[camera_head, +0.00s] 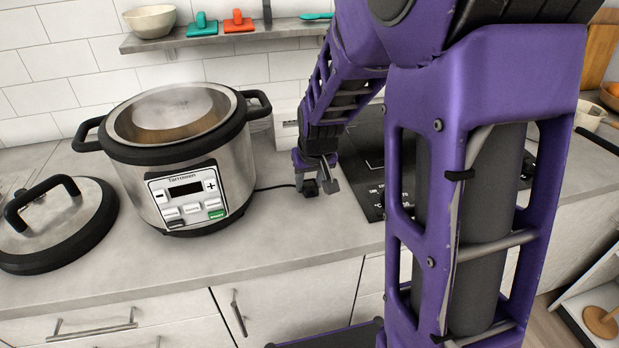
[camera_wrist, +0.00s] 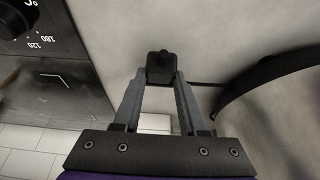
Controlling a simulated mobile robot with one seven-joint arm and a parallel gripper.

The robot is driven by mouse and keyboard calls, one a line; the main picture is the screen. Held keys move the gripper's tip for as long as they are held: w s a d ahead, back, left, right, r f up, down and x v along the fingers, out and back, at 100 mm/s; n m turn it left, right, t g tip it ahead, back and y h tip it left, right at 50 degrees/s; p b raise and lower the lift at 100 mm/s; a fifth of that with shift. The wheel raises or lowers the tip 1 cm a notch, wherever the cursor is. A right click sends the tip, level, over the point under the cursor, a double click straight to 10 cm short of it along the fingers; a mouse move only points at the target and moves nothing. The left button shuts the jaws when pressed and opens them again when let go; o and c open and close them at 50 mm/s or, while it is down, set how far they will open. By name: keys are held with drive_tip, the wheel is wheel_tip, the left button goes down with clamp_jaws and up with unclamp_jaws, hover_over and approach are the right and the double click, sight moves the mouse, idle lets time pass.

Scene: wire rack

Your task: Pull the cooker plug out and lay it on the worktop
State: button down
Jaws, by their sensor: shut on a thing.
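The black cooker plug (camera_wrist: 161,67) sits between my two fingertips in the wrist view. My gripper (camera_wrist: 160,80) is shut on it. In the head view my gripper (camera_head: 318,186) is low over the worktop (camera_head: 290,235), right of the cooker, and the plug (camera_head: 310,187) shows dark at the fingers. The silver and black cooker (camera_head: 150,185) stands on the worktop with its top open. Its black cord (camera_head: 275,187) runs from the cooker's right side to the plug. A pale socket box (camera_head: 286,128) stands behind, partly hidden by my arm. I cannot tell whether the plug touches the worktop.
The cooker's lid (camera_head: 60,222) lies to the left. A dark hob (camera_head: 365,165) is right of my gripper, partly hidden by my arm. A shelf (camera_head: 225,36) with a bowl hangs on the tiled wall. The worktop in front of my gripper is clear.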

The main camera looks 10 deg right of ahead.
drive_tip(key=shift+f, duration=0.2)
drive_tip(key=shift+c, duration=1.9)
unclamp_jaws()
